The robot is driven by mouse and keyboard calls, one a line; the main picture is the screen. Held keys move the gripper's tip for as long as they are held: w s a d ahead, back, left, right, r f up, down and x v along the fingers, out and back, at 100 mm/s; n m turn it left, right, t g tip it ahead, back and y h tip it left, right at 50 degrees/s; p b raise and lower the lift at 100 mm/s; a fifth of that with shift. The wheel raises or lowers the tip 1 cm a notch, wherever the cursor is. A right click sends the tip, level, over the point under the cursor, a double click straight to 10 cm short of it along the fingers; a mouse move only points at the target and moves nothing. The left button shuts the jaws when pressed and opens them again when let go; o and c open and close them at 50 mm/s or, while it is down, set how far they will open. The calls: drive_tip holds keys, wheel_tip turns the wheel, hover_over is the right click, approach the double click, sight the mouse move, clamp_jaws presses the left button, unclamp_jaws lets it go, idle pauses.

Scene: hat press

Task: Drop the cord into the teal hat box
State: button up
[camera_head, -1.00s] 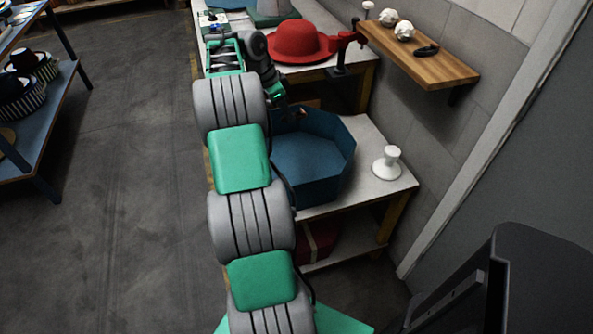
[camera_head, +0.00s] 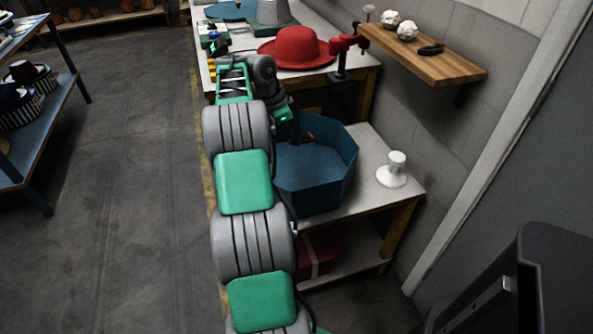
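The teal hat box (camera_head: 322,178) is a large open octagonal box on the white bench, right of my arm. My gripper (camera_head: 304,138) hangs over its far left part, pointing down and right. It is small and dark here, with a brownish patch at its end. I cannot tell whether its fingers are open or shut, or whether they hold a cord. A small dark coiled thing (camera_head: 431,49) lies on the wooden wall shelf; I cannot tell whether it is a cord. My arm hides the box's left side, and the near wall hides part of its floor.
A red hat (camera_head: 297,48) sits on the bench behind the box, beside a red clamp-like fitting (camera_head: 347,44). A white stand (camera_head: 392,170) is right of the box. The wooden shelf (camera_head: 425,60) also carries white crumpled balls (camera_head: 399,25).

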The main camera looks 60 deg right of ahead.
drive_tip(key=o, duration=0.5)
drive_tip(key=p+v, duration=0.5)
drive_tip(key=v, duration=0.3)
